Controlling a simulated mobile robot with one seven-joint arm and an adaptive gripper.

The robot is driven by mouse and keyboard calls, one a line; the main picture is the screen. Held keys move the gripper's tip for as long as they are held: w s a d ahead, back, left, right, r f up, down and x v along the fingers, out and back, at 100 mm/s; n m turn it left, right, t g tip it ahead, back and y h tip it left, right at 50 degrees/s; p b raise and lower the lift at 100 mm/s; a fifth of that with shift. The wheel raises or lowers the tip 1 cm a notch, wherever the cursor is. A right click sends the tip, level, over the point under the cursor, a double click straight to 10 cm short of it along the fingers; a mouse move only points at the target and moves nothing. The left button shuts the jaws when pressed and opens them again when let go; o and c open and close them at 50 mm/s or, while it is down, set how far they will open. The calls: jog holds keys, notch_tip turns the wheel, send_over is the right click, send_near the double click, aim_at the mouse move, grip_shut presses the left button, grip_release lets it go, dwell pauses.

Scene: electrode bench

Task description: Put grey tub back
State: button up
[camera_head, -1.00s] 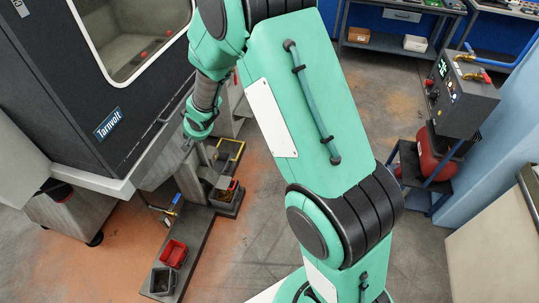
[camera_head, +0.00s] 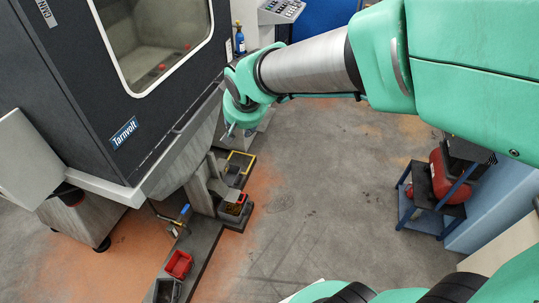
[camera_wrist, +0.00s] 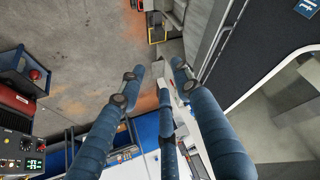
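A dark grey tub (camera_head: 167,291) stands on the low dark bench at the bottom left of the head view, cut by the lower edge. It is just in front of a red tub (camera_head: 178,264). My gripper (camera_head: 231,130) hangs high beside the machine's front corner, well away from the grey tub. In the wrist view my gripper's blue fingers (camera_wrist: 158,78) are spread, with nothing held between them. I cannot make out the grey tub in the wrist view.
The low bench (camera_head: 203,240) also bears a yellow-edged frame (camera_head: 240,161), a small container (camera_head: 233,206) with coloured contents and a blue-handled valve (camera_head: 184,211). The dark Tarnvolt machine (camera_head: 105,85) overhangs at left. A blue trolley (camera_head: 428,212) stands right. The floor between is clear.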

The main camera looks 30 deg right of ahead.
jog(key=s+r, duration=0.2)
jog(key=s, duration=1)
jog(key=s+r+n+g, duration=0.1)
jog(key=s+r, duration=0.2)
jog(key=s, duration=0.9)
jog(key=shift+s+a+r+y, duration=0.15)
jog(key=shift+s+r+y, duration=0.1)
jog(key=shift+y, duration=0.15)
